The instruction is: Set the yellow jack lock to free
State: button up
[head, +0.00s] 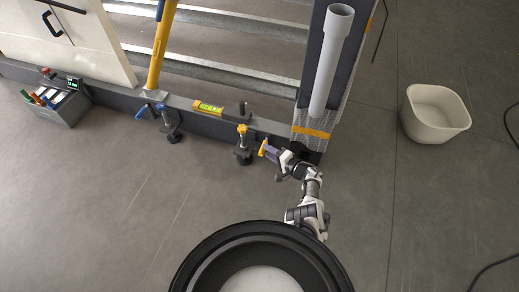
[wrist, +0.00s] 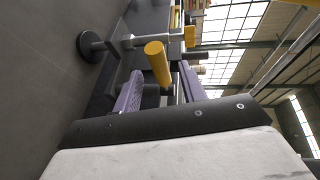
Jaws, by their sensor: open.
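The yellow jack (head: 242,152) stands at the front of the dark frame beam, on a round dark foot. It has a small yellow top piece (head: 242,129), which also shows in the wrist view (wrist: 190,36). A yellow handle (head: 263,147) lies to the right of the jack, at the tip of my gripper (head: 271,153). In the wrist view the yellow handle (wrist: 158,63) appears as a thick cylinder in front of the gap between my purple fingers (wrist: 158,93). The fingers are apart. I cannot tell whether they touch the handle or how the lock is set.
A blue jack (head: 171,128) stands left along the beam, with a yellow-green level (head: 208,107) on the beam between. A grey pipe (head: 331,60) rises on the post at right. A white bin (head: 435,114) stands farther right. The floor in front is clear.

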jog(key=b+x, duration=0.2)
jog(key=x, duration=0.2)
jog(key=shift+w+a+f, duration=0.2)
jog(key=shift+a+f, duration=0.05)
jog(key=shift+w+a+r, duration=0.1)
jog(key=shift+w+a, duration=0.35)
jog(key=shift+c, duration=0.3)
grip_shut()
